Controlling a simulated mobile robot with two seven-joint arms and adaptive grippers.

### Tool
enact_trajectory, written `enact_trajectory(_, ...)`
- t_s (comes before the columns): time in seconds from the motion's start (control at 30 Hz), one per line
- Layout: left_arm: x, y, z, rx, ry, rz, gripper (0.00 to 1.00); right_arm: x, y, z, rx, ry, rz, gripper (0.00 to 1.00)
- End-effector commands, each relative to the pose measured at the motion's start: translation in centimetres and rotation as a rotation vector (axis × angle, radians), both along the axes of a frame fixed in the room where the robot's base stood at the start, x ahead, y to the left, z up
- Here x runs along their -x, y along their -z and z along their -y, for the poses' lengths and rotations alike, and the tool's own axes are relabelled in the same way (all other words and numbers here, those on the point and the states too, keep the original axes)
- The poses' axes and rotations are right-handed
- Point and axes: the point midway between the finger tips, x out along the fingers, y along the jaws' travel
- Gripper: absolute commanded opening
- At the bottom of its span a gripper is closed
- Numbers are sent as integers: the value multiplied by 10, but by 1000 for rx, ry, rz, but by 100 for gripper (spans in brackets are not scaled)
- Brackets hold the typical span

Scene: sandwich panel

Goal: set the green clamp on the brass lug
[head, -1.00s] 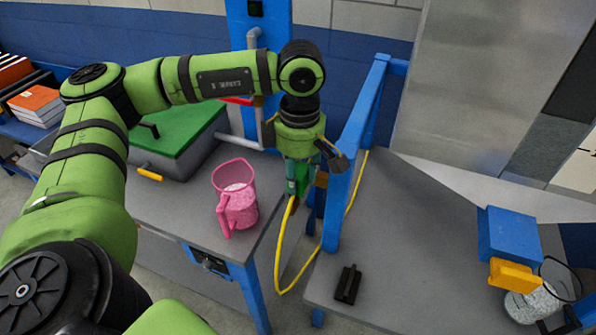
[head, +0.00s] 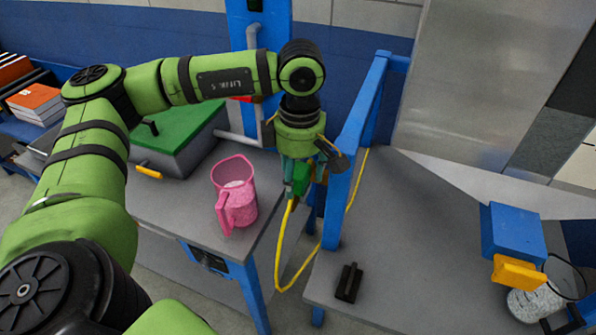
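My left gripper (head: 297,188) points down beside the blue post at the middle of the head view. It is shut on the green clamp (head: 303,176), which shows only in part between the fingers. A yellow cable (head: 279,262) runs down from the clamp's lower end. I cannot make out the brass lug clearly; the gripper and the blue frame cover the area around it. I cannot tell whether the clamp touches anything besides the gripper. My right gripper is not in view.
A pink jug (head: 236,196) stands on the left grey bench, near a grey box with a green lid (head: 178,126). A blue frame (head: 342,205) edges the right bench. A black block (head: 348,283) lies there; a blue block (head: 513,231) is at far right.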

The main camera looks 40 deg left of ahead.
Motion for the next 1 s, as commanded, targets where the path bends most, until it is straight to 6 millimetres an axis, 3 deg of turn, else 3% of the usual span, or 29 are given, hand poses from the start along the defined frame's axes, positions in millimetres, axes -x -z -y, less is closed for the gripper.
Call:
enact_trajectory(0.23,0,-1,0,0,0,0,67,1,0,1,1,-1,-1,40)
enact_trajectory(0.37,-1,-12,1,0,0,3,67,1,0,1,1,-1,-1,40)
enact_trajectory(0.8,-1,-99,3,1,1,3,67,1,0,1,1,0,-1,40)
enact_trajectory(1.0,0,-118,3,1,0,0,67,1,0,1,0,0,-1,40)
